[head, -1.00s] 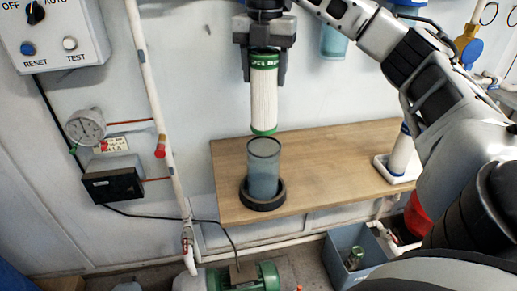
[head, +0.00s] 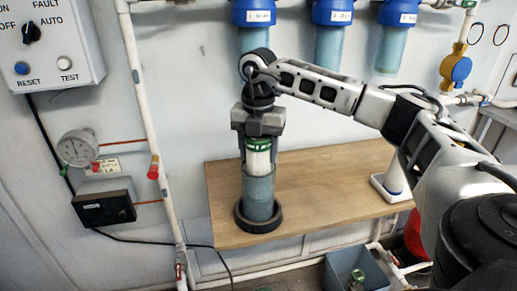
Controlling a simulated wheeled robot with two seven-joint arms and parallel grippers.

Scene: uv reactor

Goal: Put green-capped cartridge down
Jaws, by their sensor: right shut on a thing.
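The green-capped cartridge (head: 259,160) is white and pleated with a green top cap. It is upright, its lower part inside a translucent blue-grey cylinder (head: 259,196) that stands in a black ring (head: 258,222) on the wooden shelf. My right gripper (head: 259,143) points down from above and is shut on the cartridge's green cap, just over the cylinder's rim. The cartridge's lower end is hidden by the cylinder wall. My left gripper is not in view.
The wooden shelf (head: 320,191) has free room right of the cylinder. A white cartridge in a white tray (head: 391,188) stands at its right end. Blue-headed filter housings (head: 329,12) hang on the wall above. A vertical pipe (head: 147,120) runs left of the shelf. A grey bin (head: 356,272) stands below.

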